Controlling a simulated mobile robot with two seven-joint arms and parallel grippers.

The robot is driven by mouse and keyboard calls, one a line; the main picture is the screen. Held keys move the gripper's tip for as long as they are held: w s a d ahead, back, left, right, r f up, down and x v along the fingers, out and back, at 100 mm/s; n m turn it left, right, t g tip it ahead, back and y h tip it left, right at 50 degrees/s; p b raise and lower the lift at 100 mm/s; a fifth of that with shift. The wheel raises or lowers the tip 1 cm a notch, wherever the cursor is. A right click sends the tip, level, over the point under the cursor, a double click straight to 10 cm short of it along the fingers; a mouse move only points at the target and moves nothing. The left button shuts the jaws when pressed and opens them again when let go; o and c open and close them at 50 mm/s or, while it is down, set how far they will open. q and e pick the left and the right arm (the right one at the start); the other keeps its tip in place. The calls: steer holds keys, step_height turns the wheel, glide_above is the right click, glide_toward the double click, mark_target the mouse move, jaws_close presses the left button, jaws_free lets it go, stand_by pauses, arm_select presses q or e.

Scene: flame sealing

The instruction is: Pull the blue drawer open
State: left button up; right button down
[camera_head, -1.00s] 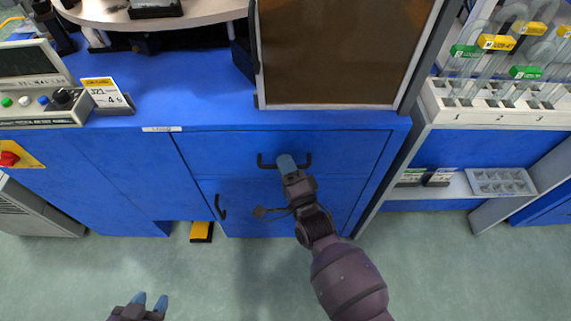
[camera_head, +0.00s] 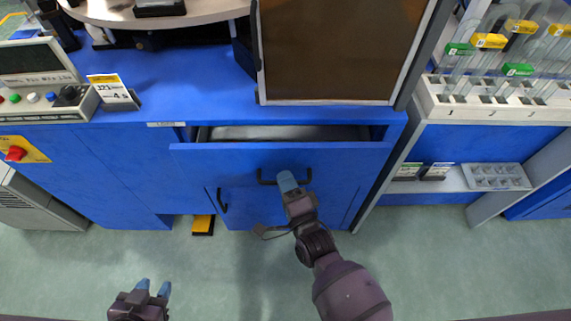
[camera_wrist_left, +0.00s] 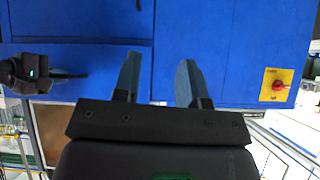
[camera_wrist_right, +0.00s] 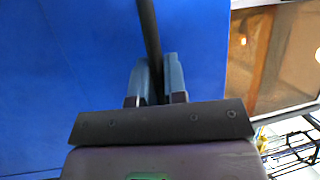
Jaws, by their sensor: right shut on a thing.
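The blue drawer (camera_head: 230,158) sits under the worktop in the head view and stands partly open, with a gap showing its grey inside (camera_head: 285,133). Its dark bar handle (camera_head: 265,181) is on the front panel. My right gripper (camera_head: 287,182) is shut on the handle; in the right wrist view the fingers (camera_wrist_right: 158,80) close on the dark bar (camera_wrist_right: 149,35). My left gripper (camera_head: 152,289) is at the lower left, well away from the drawer. It is open and empty, and its two fingers stand apart in the left wrist view (camera_wrist_left: 160,80).
Below the drawer is a blue cupboard door with a dark handle (camera_head: 221,201). A framed panel (camera_head: 340,50) stands on the worktop above. A control box (camera_head: 45,97) and a sign (camera_head: 115,92) are at left. A tube rack (camera_head: 495,105) is at right. The floor in front is clear.

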steer(key=s+p, duration=0.2)
steer(key=s, duration=1.8)
steer(key=c, duration=1.5)
jaws_free()
steer(key=shift+o, duration=0.2)
steer(key=v, duration=1)
steer(key=shift+s+d, duration=0.2)
steer(key=shift+s, duration=0.15)
steer(key=shift+f, duration=0.1)
